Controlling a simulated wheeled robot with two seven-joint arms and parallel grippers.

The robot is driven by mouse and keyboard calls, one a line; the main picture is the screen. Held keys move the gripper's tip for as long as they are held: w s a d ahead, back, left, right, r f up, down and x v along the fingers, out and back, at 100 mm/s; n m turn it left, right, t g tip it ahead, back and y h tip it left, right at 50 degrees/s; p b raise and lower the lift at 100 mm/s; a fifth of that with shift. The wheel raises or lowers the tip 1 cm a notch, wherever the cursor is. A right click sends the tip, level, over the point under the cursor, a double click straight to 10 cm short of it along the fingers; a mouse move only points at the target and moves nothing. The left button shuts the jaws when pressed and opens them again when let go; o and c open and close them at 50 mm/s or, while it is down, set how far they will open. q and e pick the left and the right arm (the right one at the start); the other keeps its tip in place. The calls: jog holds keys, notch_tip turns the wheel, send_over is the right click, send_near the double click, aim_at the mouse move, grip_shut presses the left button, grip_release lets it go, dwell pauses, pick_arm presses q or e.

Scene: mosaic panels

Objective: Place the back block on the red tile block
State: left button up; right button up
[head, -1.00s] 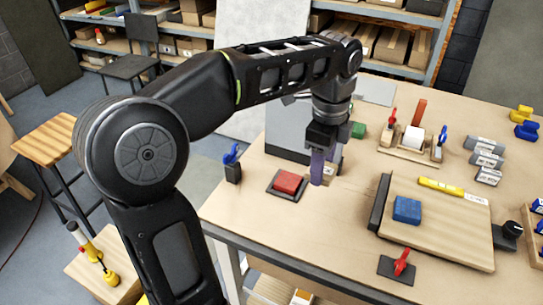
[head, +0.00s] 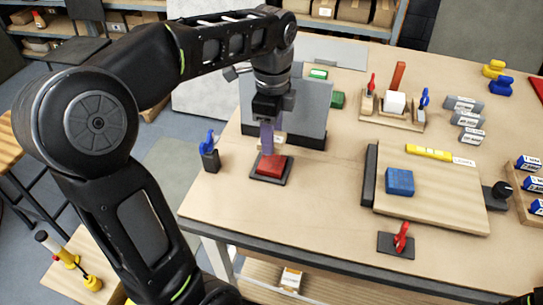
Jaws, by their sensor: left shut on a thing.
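The red tile block (head: 274,166) lies on a small dark base near the left part of the table. My left gripper (head: 268,119) points down just behind and above it, shut on a purple upright block (head: 267,138). The held block's lower end overlaps the back edge of the red block in the head view; I cannot tell whether they touch. I cannot tell for certain that this purple piece is the back block.
A grey upright panel (head: 312,108) stands close behind the held block. A blue clamp in a dark holder (head: 210,155) stands to the left. A wooden board (head: 440,205) with a blue block (head: 400,181) lies to the right. The table front between them is clear.

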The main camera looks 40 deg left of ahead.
aim_at(272, 163)
pick_arm(q)
jog(key=shift+f, duration=1.2)
jog(key=shift+f, duration=0.1)
notch_tip(272, 163, down, 3)
jog(key=shift+p, duration=0.3)
jog(key=shift+f, duration=0.25)
jog(key=shift+f, duration=0.15)
jog(key=o, duration=1.3)
jog(key=shift+o, duration=0.2)
